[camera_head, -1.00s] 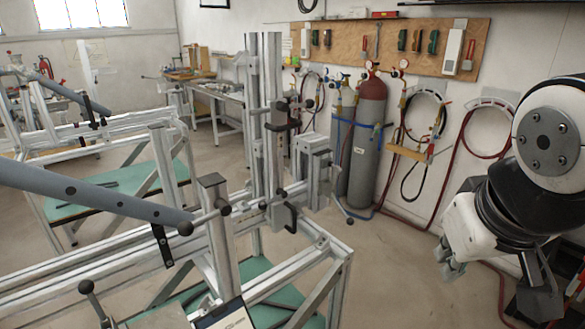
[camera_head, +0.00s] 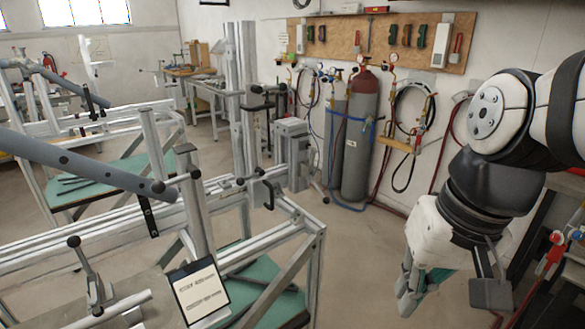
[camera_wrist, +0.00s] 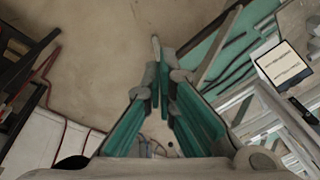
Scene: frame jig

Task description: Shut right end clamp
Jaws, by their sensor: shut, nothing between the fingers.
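The frame jig's metal rail (camera_head: 110,229) runs across the left half of the head view. At its right end is a clamp with a black handle (camera_head: 268,195); whether this clamp is open or shut cannot be told. A smaller lever clamp (camera_head: 90,272) stands upright at the front left. A grey tube (camera_head: 80,160) lies over the jig, its end near a metal upright. My gripper (camera_head: 408,300) hangs to the right of the jig, apart from it. In the wrist view my gripper (camera_wrist: 161,72) points at bare floor, its teal-padded fingers together and empty.
A clipboard (camera_head: 201,290) is at the jig's front; it also shows in the wrist view (camera_wrist: 283,64). A green lower shelf (camera_head: 270,285) lies under the rails. Gas cylinders (camera_head: 359,140) and hoses stand by the back wall. Floor between jig and arm is clear.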

